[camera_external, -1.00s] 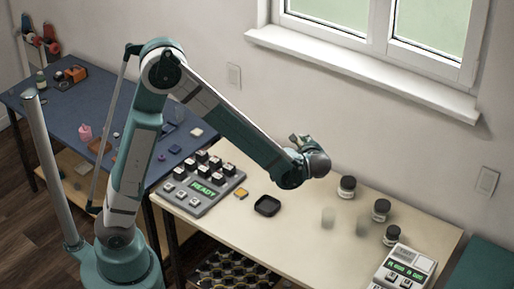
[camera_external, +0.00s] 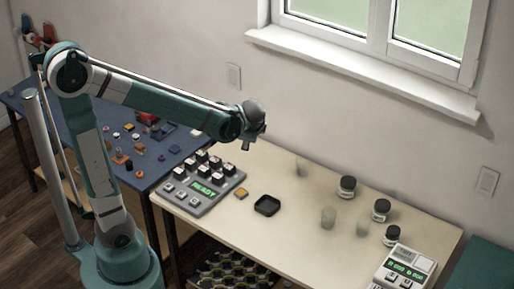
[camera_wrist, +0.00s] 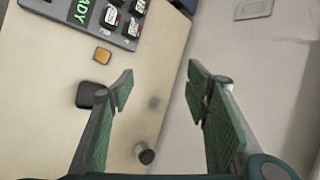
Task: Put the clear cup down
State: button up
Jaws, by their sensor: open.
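A small clear cup (camera_external: 300,168) stands upright on the cream table near its back edge. It shows faintly in the wrist view (camera_wrist: 155,102), beyond and between the fingertips, not touching them. Two more clear cups, one left (camera_external: 328,217) and one right (camera_external: 363,225), stand nearer the table's front right. My gripper (camera_external: 247,146) is up and to the left of the back cup, above the table's far left part. In the wrist view its two green fingers (camera_wrist: 161,88) are spread wide with nothing between them.
Black-lidded jars (camera_external: 347,187) stand right of the back cup. A black tray (camera_external: 267,206), an orange square (camera_external: 241,193) and a keyed panel reading READY (camera_external: 203,183) are at the left. A display device (camera_external: 403,268) sits at the right end. The wall borders the table's back.

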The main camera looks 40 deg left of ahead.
jog(key=s+a+r+n+h, duration=0.1)
jog(key=s+a+n, duration=0.3)
jog(key=s, duration=0.5)
jog(key=s+a+r+n+t+h, duration=0.1)
jog(key=s+a+n+h, duration=0.2)
jog(key=s+n, duration=0.6)
jog(key=shift+s+a+h, duration=0.4)
jog(key=shift+s+h, duration=0.2)
jog(key=shift+s, duration=0.2)
jog(key=shift+o, duration=0.7)
